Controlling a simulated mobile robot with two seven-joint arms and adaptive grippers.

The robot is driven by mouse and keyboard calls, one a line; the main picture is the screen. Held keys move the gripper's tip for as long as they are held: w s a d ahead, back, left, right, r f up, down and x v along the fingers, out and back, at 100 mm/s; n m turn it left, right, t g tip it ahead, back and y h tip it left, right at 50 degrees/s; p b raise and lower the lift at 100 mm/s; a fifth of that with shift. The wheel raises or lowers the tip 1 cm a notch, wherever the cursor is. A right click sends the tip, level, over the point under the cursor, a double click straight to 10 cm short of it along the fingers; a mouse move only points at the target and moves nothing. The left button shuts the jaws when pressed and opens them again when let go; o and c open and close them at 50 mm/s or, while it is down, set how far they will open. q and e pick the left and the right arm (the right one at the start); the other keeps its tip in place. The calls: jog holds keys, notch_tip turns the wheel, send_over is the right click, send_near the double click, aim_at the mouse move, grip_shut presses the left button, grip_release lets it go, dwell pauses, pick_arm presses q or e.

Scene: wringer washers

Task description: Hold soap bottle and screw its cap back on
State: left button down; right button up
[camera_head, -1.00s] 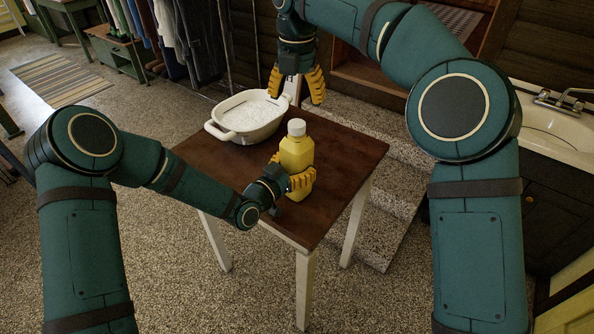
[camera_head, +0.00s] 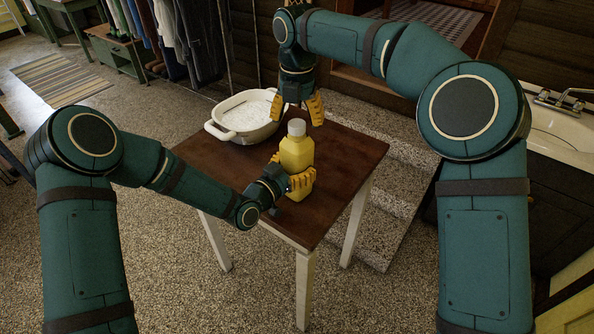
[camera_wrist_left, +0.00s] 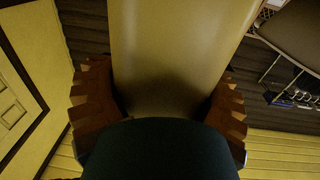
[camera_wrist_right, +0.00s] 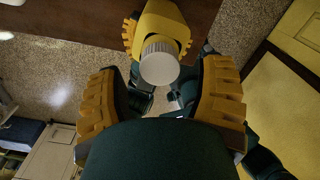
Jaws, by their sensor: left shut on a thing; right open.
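The yellow soap bottle (camera_head: 296,158) stands upright on the table with its white cap (camera_head: 297,127) sitting on top. How tightly the cap sits cannot be told. My left gripper (camera_head: 300,182) is shut around the bottle's lower body; the left wrist view shows the bottle (camera_wrist_left: 180,50) between both fingers. My right gripper (camera_head: 297,108) is open above the bottle, pointing down. In the right wrist view the cap (camera_wrist_right: 160,62) lies just beyond and between the open fingers (camera_wrist_right: 165,85), and they appear apart from it.
The dark wooden table (camera_head: 345,150) has free room to the right of the bottle. A white basin (camera_head: 245,118) stands at the table's back left. Stone steps (camera_head: 385,205) lie beyond the table's right edge. A sink (camera_head: 560,125) is at the far right.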

jog(key=shift+f, duration=1.1)
grip_shut()
